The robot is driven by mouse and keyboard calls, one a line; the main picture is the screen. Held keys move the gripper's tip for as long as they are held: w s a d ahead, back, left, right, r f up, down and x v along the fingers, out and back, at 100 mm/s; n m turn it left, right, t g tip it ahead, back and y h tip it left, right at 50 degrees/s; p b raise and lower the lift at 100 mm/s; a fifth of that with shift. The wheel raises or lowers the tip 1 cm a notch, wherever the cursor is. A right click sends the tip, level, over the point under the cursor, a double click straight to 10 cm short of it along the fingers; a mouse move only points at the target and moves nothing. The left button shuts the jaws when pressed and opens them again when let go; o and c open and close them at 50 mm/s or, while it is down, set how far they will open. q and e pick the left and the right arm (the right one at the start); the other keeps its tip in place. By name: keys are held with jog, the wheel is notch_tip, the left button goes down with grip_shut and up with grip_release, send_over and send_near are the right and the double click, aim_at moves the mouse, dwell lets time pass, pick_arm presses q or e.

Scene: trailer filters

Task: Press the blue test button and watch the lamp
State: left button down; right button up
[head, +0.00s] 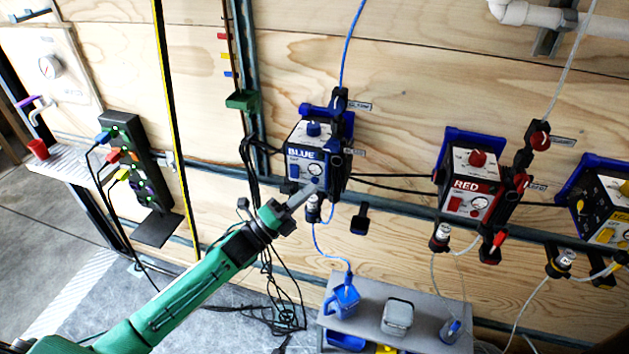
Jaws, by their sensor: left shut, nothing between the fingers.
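The blue unit (305,146), a box with a dark blue top and a white front panel lettered "BLUE", is mounted on the wooden wall near the middle. A blue knob (313,129) sits on its top. A small round dial (315,169) shows on its front. My left gripper (313,188) is shut and empty, its tip at the lower front of this unit. I cannot tell whether it touches the panel. The test button and lamp are too small, or hidden behind the gripper, to make out. My right gripper is not in view.
A red unit (466,183) and a yellow unit (606,207) hang to the right. A black power strip (133,160) with plugs is at left. A grey shelf (377,288) below holds a blue jug (343,299) and grey container (397,316). Loose cables hang under my left gripper.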

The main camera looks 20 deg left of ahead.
pick_arm(q)
jog(key=shift+w, duration=0.1)
jog(key=shift+w, duration=0.35)
jog(key=shift+w+b, duration=0.35)
jog(key=shift+b, duration=0.1)
dwell(0.4)
jog(key=shift+s, duration=0.8)
jog(key=shift+s, duration=0.1)
jog(key=shift+s+a+p, duration=0.1)
jog(key=shift+s+p, duration=0.55)
jog(key=shift+s, duration=1.8)
